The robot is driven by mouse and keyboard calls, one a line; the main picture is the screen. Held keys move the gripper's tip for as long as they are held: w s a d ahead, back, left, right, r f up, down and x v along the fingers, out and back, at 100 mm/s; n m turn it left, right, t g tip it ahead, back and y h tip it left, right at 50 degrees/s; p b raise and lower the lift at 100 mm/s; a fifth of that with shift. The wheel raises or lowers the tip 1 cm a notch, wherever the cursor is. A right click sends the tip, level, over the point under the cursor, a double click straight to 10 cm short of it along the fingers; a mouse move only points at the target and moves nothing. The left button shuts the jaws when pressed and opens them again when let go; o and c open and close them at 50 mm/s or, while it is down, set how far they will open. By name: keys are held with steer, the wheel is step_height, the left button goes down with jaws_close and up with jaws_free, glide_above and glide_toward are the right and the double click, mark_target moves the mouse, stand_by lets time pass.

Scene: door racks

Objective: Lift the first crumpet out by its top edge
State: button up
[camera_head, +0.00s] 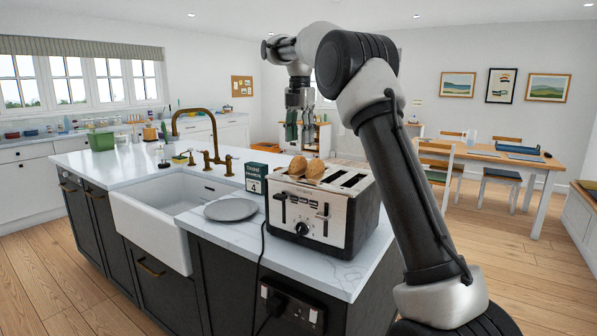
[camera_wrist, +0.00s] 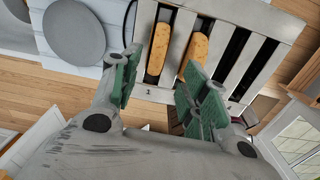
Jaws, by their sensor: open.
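Two browned crumpets stand in slots of a silver and black toaster (camera_head: 310,212) on the island, their top edges sticking out. In the head view they are the left crumpet (camera_head: 298,165) and the right crumpet (camera_head: 316,169). In the wrist view I look down on the left crumpet (camera_wrist: 168,50) and the right crumpet (camera_wrist: 197,54), each in its own slot of the toaster (camera_wrist: 229,45). My gripper (camera_head: 299,125) hangs above the toaster, fingers pointing down, apart from both crumpets. In the wrist view its green-padded fingers (camera_wrist: 157,88) are spread and empty. Which crumpet is first is not marked.
A grey plate (camera_head: 231,209) lies on the white worktop (camera_head: 199,222), left of the toaster. A green card box (camera_head: 256,178) reading 4 stands behind it. A white sink (camera_head: 155,225) with a brass tap (camera_head: 212,140) is further left. A cord hangs down the island's front.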

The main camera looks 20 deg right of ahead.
mark_target(299, 156)
steer(key=shift+w+f+n, duration=0.3)
steer(key=shift+w+f, duration=0.05)
steer(key=shift+f, duration=0.35)
steer(key=f, duration=0.7)
steer(key=shift+s+a, duration=0.1)
steer(key=shift+s, duration=0.1)
steer(key=shift+r, duration=0.1)
jaws_close()
